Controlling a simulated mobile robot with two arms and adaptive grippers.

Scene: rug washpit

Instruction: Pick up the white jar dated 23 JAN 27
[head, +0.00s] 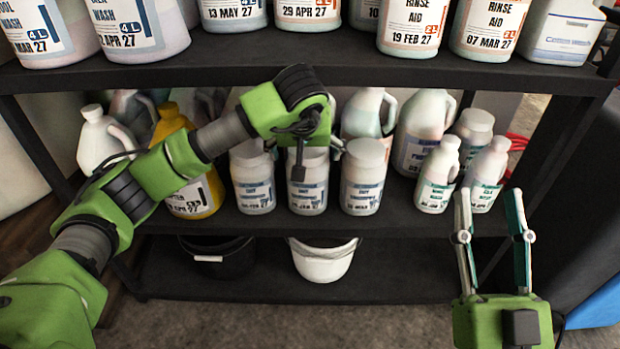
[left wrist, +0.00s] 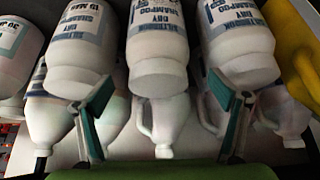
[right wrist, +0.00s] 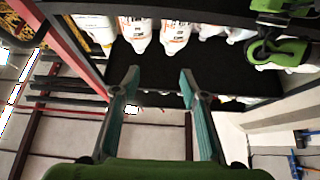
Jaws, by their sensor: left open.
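Three white jars with blue-and-white labels stand in a row on the middle shelf: a left jar (head: 254,188), a middle jar (head: 309,190) and a right jar (head: 363,182). Their dates are too small or partly covered to read surely; the right one seems to end in MAR 27. My left gripper (head: 318,152) is open above and in front of the middle jar, hiding part of its lid. In the left wrist view the middle jar (left wrist: 158,45) shows beyond and between the open fingers (left wrist: 166,118), not gripped. My right gripper (head: 490,200) is open and empty.
Two small white bottles (head: 437,180) stand right of the jars, beyond my right gripper. A yellow jug (head: 195,195) stands left, behind my left arm. Larger jugs (head: 425,125) fill the back. The upper shelf (head: 350,62) overhangs closely. Buckets (head: 322,262) sit below.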

